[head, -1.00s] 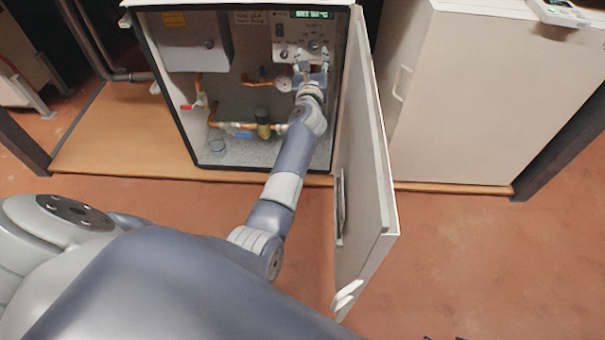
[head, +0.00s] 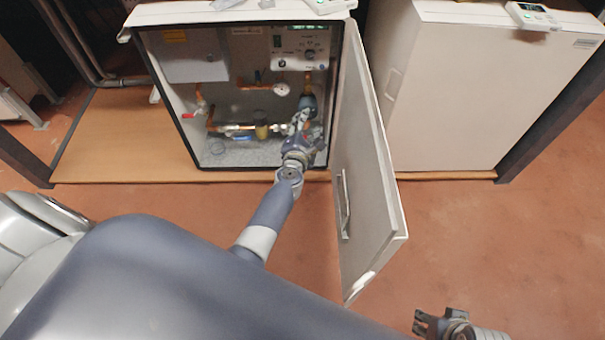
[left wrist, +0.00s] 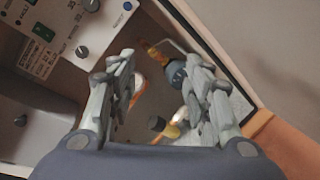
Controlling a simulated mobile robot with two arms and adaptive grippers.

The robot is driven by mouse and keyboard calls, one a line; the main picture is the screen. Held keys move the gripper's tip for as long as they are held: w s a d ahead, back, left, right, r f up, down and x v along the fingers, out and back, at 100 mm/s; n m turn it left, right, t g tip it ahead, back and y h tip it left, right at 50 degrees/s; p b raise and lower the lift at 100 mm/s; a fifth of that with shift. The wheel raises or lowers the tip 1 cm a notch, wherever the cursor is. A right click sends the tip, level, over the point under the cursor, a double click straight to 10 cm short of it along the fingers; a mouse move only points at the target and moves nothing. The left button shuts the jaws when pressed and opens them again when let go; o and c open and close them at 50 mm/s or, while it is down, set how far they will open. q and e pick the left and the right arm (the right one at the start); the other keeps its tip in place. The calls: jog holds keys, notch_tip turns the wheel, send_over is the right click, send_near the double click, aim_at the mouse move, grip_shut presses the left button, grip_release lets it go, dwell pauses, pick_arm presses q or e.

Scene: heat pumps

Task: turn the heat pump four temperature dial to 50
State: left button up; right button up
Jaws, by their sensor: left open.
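The open heat pump cabinet has a white control panel (head: 291,46) at its upper right. A dark round dial (head: 310,55) sits on the panel; its setting is too small to read. In the left wrist view the panel (left wrist: 60,28) is at the upper left, with dark knobs such as this one (left wrist: 82,52). I cannot tell which is the temperature dial there. My left gripper (head: 304,112) is open and empty inside the cabinet, below the panel and apart from it. Its spread fingers (left wrist: 160,65) show in the left wrist view. My right gripper (head: 428,322) is at the lower right.
The cabinet's open door (head: 365,165) stands just right of my left arm. Copper pipes, a round gauge (head: 281,89) and a brass-coloured fitting (head: 262,131) lie inside. A second closed white unit (head: 460,95) stands to the right. The reddish floor in front is clear.

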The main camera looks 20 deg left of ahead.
pick_arm(q)
jog(key=s+d+f+m+g+h+p, duration=0.3)
jog(key=s+d+f+m+p, duration=0.2)
jog(key=s+f+m, duration=0.5)
jog(key=shift+s+f+m, duration=0.35)
jog(key=shift+s+m, duration=0.05)
